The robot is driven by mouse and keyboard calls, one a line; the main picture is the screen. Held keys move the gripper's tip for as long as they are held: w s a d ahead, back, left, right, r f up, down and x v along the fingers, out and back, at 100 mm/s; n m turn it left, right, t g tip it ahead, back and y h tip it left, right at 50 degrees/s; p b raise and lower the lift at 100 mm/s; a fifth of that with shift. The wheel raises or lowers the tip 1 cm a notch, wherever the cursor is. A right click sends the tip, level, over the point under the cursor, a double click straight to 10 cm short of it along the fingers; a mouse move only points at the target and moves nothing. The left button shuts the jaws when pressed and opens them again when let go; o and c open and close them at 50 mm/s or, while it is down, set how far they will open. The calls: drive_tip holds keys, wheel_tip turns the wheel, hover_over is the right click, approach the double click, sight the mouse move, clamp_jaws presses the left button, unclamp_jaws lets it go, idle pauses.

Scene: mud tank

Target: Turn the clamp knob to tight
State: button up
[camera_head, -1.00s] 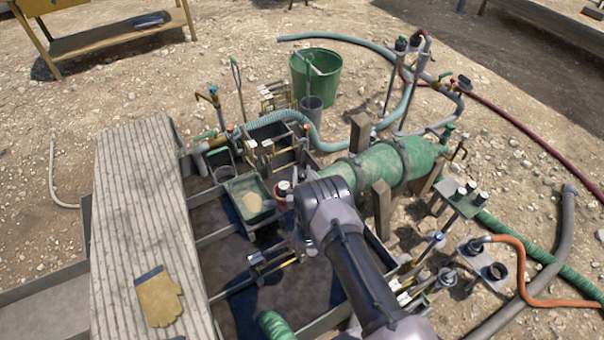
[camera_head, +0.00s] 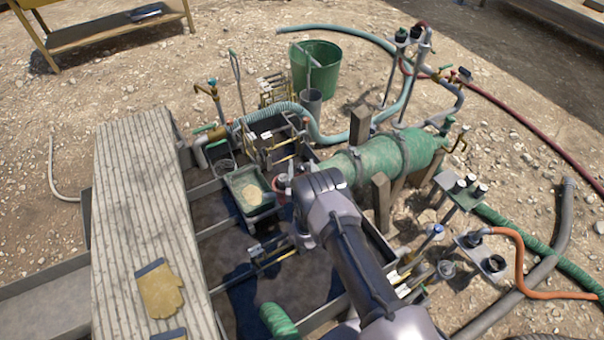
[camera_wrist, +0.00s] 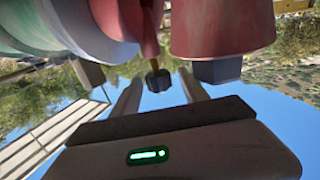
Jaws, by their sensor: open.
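A small dark lobed knob (camera_wrist: 158,80) on a brass stem shows in the wrist view, below a red clamp-like part (camera_wrist: 128,28). I take it for the clamp knob; its turn position cannot be read. My gripper (camera_wrist: 160,92) is open, its two grey fingers pointing toward the knob, one to each side of it in the picture. Whether they touch it cannot be told. In the head view, my arm hides the knob and most of the gripper; a red part (camera_head: 280,184) shows just left of the arm's end.
In the wrist view, a red tapered body (camera_wrist: 222,28) with a dark block below it is close on the right. In the head view, a green cylinder (camera_head: 365,165) lies right of my arm, between wooden posts. A green tray (camera_head: 236,183) and pipework stand left. A corrugated board (camera_head: 140,225) bears gloves.

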drive_tip(key=s+d+p, duration=0.1)
drive_tip(key=s+p, duration=0.6)
drive_tip(key=s, duration=1)
drive_tip(key=shift+d+p, duration=0.35)
drive_tip(key=shift+p, duration=0.05)
